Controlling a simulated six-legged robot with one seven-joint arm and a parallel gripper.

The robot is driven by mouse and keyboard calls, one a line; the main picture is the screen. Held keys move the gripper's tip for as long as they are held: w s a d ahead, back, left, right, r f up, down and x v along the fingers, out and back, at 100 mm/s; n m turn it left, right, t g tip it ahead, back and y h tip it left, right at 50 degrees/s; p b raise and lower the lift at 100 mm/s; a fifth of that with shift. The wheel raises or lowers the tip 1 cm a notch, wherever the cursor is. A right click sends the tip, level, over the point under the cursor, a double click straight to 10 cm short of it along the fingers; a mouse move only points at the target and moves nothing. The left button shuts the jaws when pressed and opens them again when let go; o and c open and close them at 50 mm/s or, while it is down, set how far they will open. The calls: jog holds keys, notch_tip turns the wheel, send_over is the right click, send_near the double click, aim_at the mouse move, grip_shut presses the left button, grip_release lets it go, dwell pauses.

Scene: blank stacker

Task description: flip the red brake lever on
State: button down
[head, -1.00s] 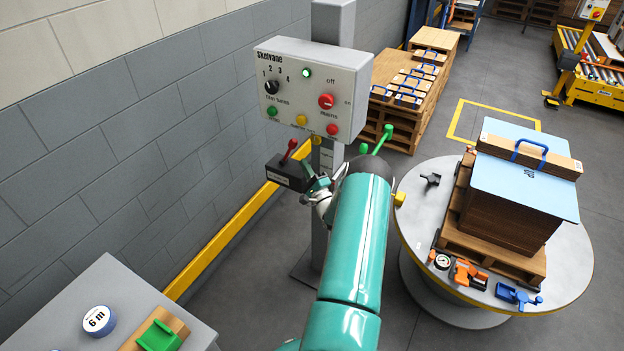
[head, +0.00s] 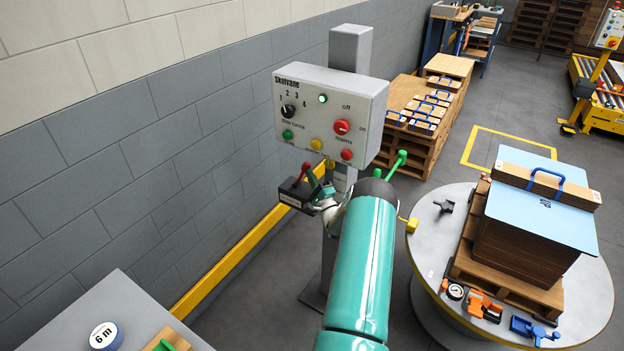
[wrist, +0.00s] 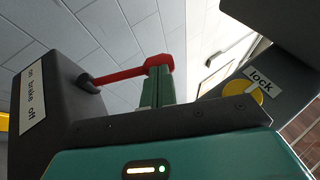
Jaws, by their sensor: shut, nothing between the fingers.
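The red brake lever (head: 306,168) stands up from a black box (head: 297,194) on the grey post, below the control panel. In the wrist view the lever (wrist: 125,74) sticks out from the box (wrist: 62,110), whose label reads "on brake off". My gripper (head: 316,181) is beside the lever, to its right in the head view. In the wrist view its green fingers (wrist: 158,84) are shut and empty, with their tips at the lever's red knob. I cannot tell if they touch it. The lever's exact setting is hard to read.
The control panel (head: 330,112) with knobs and lights is just above. A round turntable (head: 430,262) with a loaded pallet stands right; a grey cabinet (head: 65,325) is at lower left.

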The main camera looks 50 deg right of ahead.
jog(key=w+r+n+g+y, duration=0.3)
jog(key=w+n+g, duration=0.1)
jog(key=w+g, duration=0.3)
jog(key=shift+w+a+r, duration=0.15)
jog(key=shift+w+a, duration=0.3)
jog(key=shift+w, duration=0.7)
jog(key=shift+w+a+r+y, duration=0.15)
jog(key=shift+w+y, duration=0.05)
jog(key=shift+y, duration=0.1)
jog(key=shift+s, duration=0.1)
